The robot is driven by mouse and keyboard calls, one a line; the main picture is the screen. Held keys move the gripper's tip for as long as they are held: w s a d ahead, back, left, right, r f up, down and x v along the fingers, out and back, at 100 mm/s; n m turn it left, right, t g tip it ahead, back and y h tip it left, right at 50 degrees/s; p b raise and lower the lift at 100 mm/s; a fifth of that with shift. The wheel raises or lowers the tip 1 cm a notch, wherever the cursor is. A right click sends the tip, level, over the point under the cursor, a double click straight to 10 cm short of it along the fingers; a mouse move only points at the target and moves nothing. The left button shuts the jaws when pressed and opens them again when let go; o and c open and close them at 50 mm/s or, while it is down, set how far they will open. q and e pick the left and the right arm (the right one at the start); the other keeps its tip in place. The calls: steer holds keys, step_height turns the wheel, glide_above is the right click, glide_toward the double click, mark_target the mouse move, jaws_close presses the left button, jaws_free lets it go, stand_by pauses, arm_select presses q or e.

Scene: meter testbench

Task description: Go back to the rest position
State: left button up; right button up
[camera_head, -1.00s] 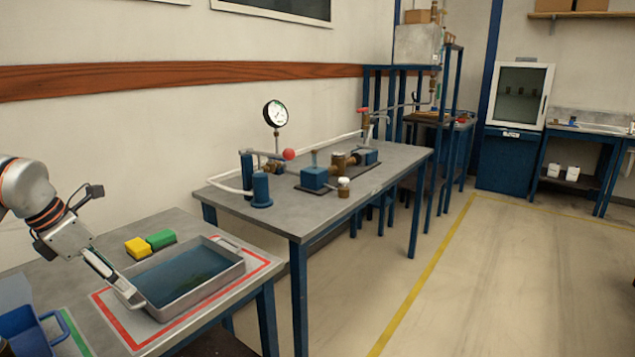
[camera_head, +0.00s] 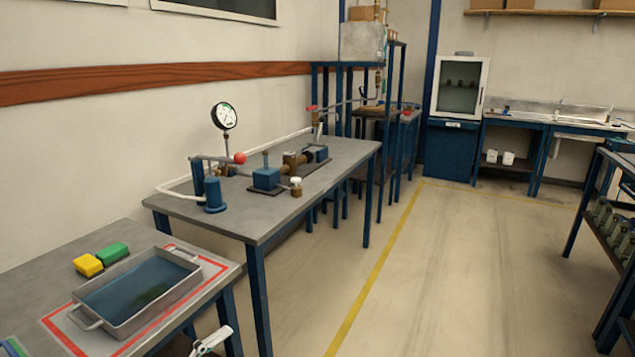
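A gripper, which I take to be my left one (camera_head: 214,341), shows only as a small pale piece at the bottom edge, in front of the near table. Most of it is cut off, so its opening cannot be told. It is apart from the grey tray (camera_head: 188,289). The tray has two handles, holds dark blue liquid or has a blue inside, and sits within a red outline on the near table (camera_head: 40,285). My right gripper is not in view.
A yellow block (camera_head: 88,265) and a green block (camera_head: 113,252) lie behind the tray. A second table (camera_head: 235,222) carries a pressure gauge (camera_head: 223,116) and fittings. A white-doored cabinet (camera_head: 459,86) stands at the back. A rack (camera_head: 610,185) stands at the right. The floor between is clear.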

arm_select(q)
steer(key=s+a+f+n+g+y, duration=0.2)
steer(key=s+f+n+y, duration=0.3)
steer(key=s+f+n, duration=0.4)
steer(key=s+a+f+n+g+y+p, duration=0.1)
steer(key=s+a+f+n+y, duration=0.1)
steer(key=s+f+n+y, duration=0.3)
steer(key=s+f+n, duration=0.4)
steer(key=f, duration=0.6)
steer(key=shift+s+g+y+p, duration=0.2)
steer(key=shift+g+y+p, duration=0.1)
steer(key=shift+g+y, duration=0.1)
